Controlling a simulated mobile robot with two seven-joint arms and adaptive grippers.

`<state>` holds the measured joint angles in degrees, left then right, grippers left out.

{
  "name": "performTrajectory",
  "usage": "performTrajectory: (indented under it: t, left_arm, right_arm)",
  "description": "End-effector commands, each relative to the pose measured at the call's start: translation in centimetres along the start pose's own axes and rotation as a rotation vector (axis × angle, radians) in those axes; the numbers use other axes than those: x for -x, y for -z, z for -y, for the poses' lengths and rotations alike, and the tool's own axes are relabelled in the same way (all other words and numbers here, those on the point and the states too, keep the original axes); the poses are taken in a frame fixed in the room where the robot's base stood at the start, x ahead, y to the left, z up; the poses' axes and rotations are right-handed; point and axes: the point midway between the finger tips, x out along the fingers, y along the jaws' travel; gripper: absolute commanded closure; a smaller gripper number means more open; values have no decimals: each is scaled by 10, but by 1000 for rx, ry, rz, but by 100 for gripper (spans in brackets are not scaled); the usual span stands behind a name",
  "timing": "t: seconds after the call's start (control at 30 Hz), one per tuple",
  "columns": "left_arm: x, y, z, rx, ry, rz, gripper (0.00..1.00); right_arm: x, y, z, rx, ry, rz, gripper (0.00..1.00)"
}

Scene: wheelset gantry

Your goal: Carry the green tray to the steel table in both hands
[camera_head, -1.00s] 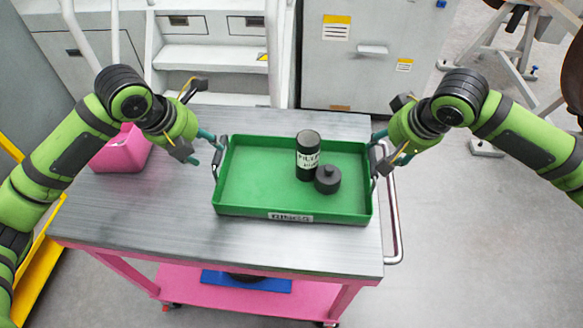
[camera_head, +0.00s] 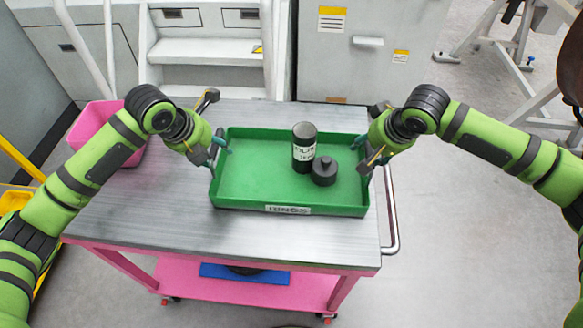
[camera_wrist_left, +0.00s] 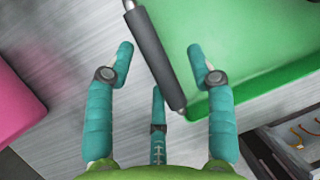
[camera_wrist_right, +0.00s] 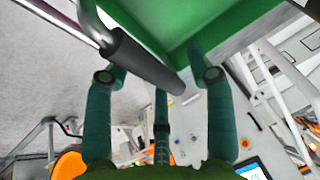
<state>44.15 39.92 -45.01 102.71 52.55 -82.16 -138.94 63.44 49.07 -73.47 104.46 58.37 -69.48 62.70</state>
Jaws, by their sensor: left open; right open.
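The green tray (camera_head: 250,184) lies flat on the grey metal top of a pink trolley (camera_head: 130,215). A dark labelled canister (camera_head: 304,155) stands upright in it, beside a short dark knobbed part (camera_head: 324,172). My left gripper (camera_head: 219,151) is at the tray's left end, open; in the left wrist view the dark handle bar (camera_wrist_left: 157,55) runs between its spread fingers. My right gripper (camera_head: 371,158) is at the right end, open; in the right wrist view the other dark handle (camera_wrist_right: 143,62) runs between its fingers. Contact with the handles cannot be told.
A pink bin (camera_head: 95,128) stands at the trolley top's left back corner. A push rail (camera_head: 393,215) runs along the right side. Grey cabinets (camera_head: 365,60) and white steps (camera_head: 205,50) stand close behind.

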Motion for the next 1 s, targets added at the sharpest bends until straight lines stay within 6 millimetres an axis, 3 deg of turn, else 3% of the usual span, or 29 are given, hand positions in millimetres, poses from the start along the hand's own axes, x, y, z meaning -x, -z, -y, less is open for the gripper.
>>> performTrajectory:
  t: [0.1, 0.13, 0.27, 0.73, 1.0]
  left_arm:
    - [0, 0, 0, 0, 0, -1, 45]
    - [0, 0, 0, 0, 0, -1, 49]
    - [0, 0, 0, 0, 0, -1, 100]
    - [4, -2, 1, -2, 2, 2, 100]
    - [23, -10, 5, -2, 2, 2, 100]
  right_arm:
    - [0, 0, 0, 0, 0, 0, 45]
    - [0, 0, 0, 0, 0, 0, 49]
    - [0, 0, 0, 0, 0, 0, 100]
    - [4, 2, 1, 1, 1, -3, 100]
    - [23, 10, 5, 1, 1, -3, 100]
